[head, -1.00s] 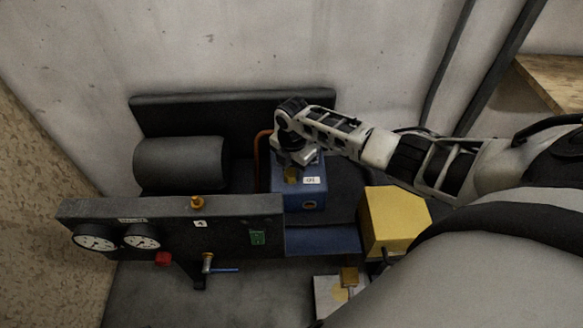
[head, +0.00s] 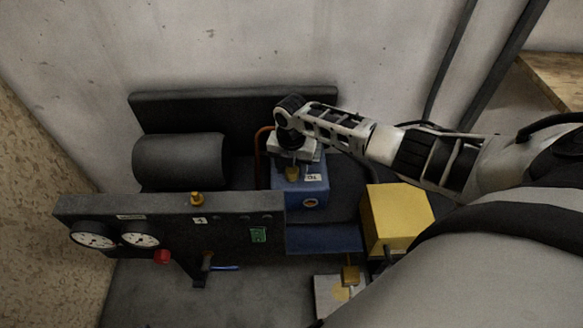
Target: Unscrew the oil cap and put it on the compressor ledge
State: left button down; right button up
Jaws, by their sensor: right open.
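The oil cap, a small brass-coloured piece (head: 292,174), shows on top of the blue compressor block (head: 314,187). My right gripper (head: 292,163) comes in from the right and points down right at the cap. It is open; its fingertips are small and dark, so I cannot tell whether they touch the cap. The blue compressor ledge (head: 322,239) runs along the front below the block, and its top looks bare. My left gripper is not in view.
A black panel (head: 170,215) with gauges stands front left, with a brass fitting (head: 196,198), red knob (head: 162,257) and blue-handled valve (head: 224,268). A dark cylinder (head: 180,161) lies behind it. A yellow box (head: 398,217) stands right of the ledge. A copper pipe rises beside the block.

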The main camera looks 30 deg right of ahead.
jog(key=shift+r+m+p, duration=0.2)
jog(key=shift+m+p, duration=0.45)
jog(key=shift+m, duration=0.15)
jog(key=shift+m+p, duration=0.5)
jog(key=shift+m, duration=0.5)
jog(key=shift+m+p, duration=0.35)
jog(key=shift+m, duration=0.65)
jog(key=shift+f+m, duration=0.1)
jog(key=shift+m, duration=1)
jog(key=shift+f+m, duration=0.1)
jog(key=shift+m, duration=0.8)
jog(key=m, duration=1)
jog(key=shift+d, duration=0.1)
jog(key=c, duration=1)
jog(key=n, duration=0.5)
jog(key=shift+d+n, duration=0.1)
jog(key=shift+n, duration=0.2)
jog(key=n, duration=0.3)
jog(key=shift+n+b, duration=0.3)
jog(key=shift+b, duration=0.05)
jog(key=n+b, duration=0.1)
jog(key=n, duration=0.9)
jog(key=shift+n, duration=0.3)
